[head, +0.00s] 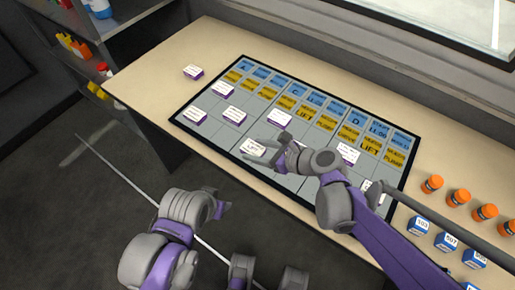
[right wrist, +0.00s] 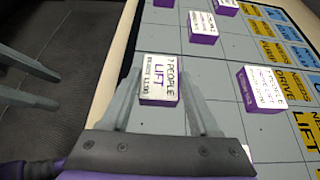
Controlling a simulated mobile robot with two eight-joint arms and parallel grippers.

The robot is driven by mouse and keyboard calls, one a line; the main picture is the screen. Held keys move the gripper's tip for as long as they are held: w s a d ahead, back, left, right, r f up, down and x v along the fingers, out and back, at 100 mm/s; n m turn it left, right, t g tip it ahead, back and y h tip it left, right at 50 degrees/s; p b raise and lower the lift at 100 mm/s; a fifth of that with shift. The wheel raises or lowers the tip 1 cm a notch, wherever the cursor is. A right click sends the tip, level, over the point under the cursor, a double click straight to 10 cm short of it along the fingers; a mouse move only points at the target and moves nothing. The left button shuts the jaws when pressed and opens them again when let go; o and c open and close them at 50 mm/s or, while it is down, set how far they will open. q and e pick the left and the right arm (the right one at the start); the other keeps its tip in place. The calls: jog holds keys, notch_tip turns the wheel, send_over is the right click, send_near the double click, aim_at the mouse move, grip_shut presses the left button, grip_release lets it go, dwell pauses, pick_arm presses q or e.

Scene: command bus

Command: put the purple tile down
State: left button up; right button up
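The purple tile (right wrist: 160,82) has a white printed top reading "PEOPLE LIFT" and purple sides. In the right wrist view it sits between the two grey fingertips of my right gripper (right wrist: 160,92), which look closed against its sides. In the head view the tile (head: 254,148) is at my right gripper (head: 276,146), low over or on a grey cell near the board's front edge; I cannot tell whether it touches. My left gripper (head: 222,206) is off the table's front edge. Its two grey fingers (right wrist: 32,80) show apart and empty at the left of the right wrist view.
The dark-framed board (head: 207,138) carries blue and yellow labels at the back and several other white-topped purple tiles (head: 233,115). One tile (head: 193,72) lies off the board. Orange bottles (head: 459,197) and blue boxes (head: 446,242) stand at right. Shelves (head: 125,15) are at upper left.

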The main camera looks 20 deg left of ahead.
jog(key=o, duration=0.3)
jog(key=shift+r, duration=0.1)
jog(key=shift+d+r, duration=0.1)
jog(key=shift+r, duration=0.1)
jog(key=p+v, duration=0.2)
jog(key=v, duration=0.9)
jog(key=shift+s+d, duration=0.15)
jog(key=shift+d, duration=0.2)
